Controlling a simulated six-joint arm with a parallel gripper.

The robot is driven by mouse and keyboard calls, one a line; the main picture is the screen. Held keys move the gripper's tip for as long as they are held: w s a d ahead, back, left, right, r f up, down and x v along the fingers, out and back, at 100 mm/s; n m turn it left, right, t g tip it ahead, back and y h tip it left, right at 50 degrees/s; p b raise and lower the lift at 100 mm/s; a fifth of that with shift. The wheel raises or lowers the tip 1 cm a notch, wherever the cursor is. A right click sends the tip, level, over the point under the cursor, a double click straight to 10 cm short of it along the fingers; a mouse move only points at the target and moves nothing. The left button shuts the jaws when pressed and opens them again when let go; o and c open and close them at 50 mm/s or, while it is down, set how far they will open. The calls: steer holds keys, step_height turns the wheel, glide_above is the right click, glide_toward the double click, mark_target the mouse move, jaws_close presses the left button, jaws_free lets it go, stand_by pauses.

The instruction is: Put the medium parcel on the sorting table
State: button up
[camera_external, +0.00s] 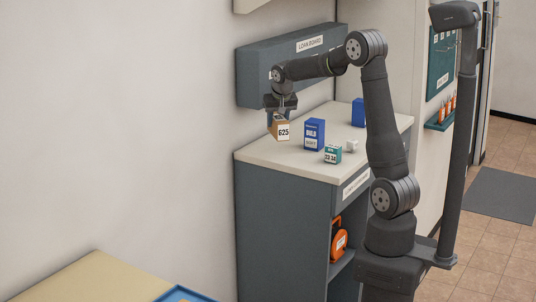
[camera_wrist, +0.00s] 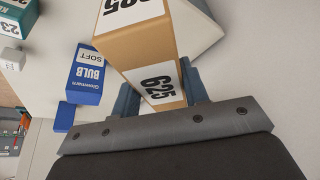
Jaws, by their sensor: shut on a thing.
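A tan cardboard parcel (camera_external: 281,128) with a white label reading 625 hangs in my gripper (camera_external: 283,108) at the left end of the pale counter top. My gripper points down and is shut on its upper part. In the wrist view the parcel (camera_wrist: 145,55) sits between the two blue-grey fingers of my gripper (camera_wrist: 160,85). I cannot tell whether its underside touches the counter. A pale tan tabletop (camera_external: 85,280), possibly the sorting table, shows at the lower left, mostly cut off by the frame.
The counter top (camera_external: 270,160) holds blue bulb boxes (camera_external: 314,134), a small teal box (camera_external: 332,154) and a small white cube (camera_external: 351,146). A grey loan board (camera_external: 265,70) hangs behind my gripper. A blue tray (camera_external: 180,294) lies on the lower-left tabletop. The wall stands close on the left.

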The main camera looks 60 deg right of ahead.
steer(key=w+a+f+n, duration=0.1)
steer(key=a+f, duration=0.4)
steer(key=a, duration=0.7)
steer(key=w+a+f+n+t+y, duration=0.1)
steer(key=a+f+n, duration=0.3)
steer(key=a, duration=0.8)
steer(key=shift+f+y, duration=0.3)
steer(key=shift+f, duration=0.4)
steer(key=shift+w, duration=0.1)
